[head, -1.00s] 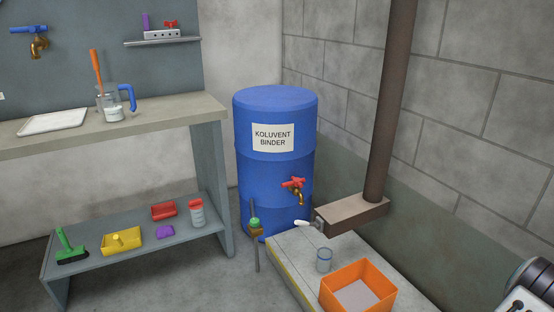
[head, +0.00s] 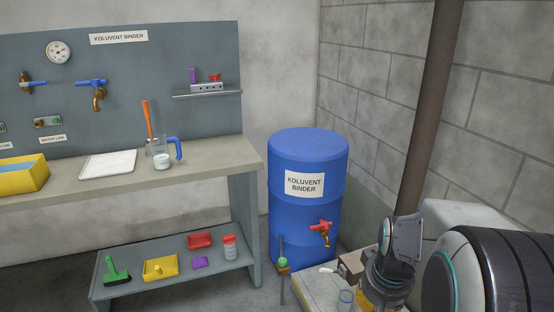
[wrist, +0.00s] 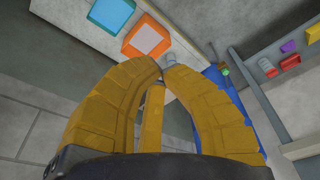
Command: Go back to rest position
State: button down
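My gripper (wrist: 162,68) fills the lower part of the wrist view, its curved yellow fingers brought together at the tips, with nothing seen held between them. In the head view, my arm is at the lower right, and only a yellow part of the gripper (head: 382,292) shows at the bottom edge; its fingertips are not visible there. A clear glass (head: 346,300) stands on the low pale platform (head: 310,288), just left of the gripper in the head view.
A blue binder drum (head: 305,230) with a red-handled tap (head: 321,229) stands beside the platform. A brown pipe (head: 428,110) rises close to my arm. The workbench (head: 215,160) is at the left. An orange bin (wrist: 148,38) and a teal bin (wrist: 111,13) sit on the platform.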

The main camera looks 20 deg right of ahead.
jog(key=s+a+r+n+t+y+p, duration=0.1)
jog(key=s+a+r+n+p, duration=0.4)
jog(key=a+r, duration=0.9)
jog(key=s+r+p, duration=0.1)
jog(key=s+p, duration=0.2)
jog(key=shift+a+r, duration=0.15)
jog(key=shift+s, duration=0.1)
